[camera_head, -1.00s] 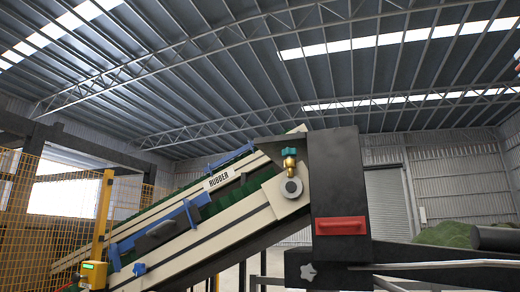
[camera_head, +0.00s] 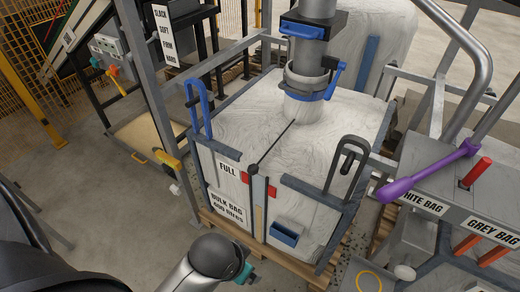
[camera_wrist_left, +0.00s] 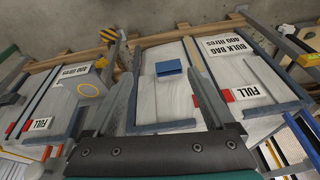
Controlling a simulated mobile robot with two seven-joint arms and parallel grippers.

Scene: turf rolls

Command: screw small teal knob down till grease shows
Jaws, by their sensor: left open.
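The small teal knob on a brass fitting is not clearly visible in either current view. A tiny teal-green part (camera_head: 95,62) sits below a grey control box at the upper left of the head view; I cannot tell what it is. My left gripper (camera_wrist_left: 160,65) shows in the wrist view with its two grey fingers spread wide and nothing between them. Beyond the fingers are white bulk bags. In the head view one of my arm links reaches in at the bottom, but no fingertips show. My right gripper is not in view.
A full white bulk bag (camera_head: 240,115) in a frame stands on a pallet under a filling spout (camera_head: 308,80). A purple-handled lever (camera_head: 430,172) and grey bag stand are at right. The conveyor's control box (camera_head: 108,44) is at upper left. Bare concrete lies at left.

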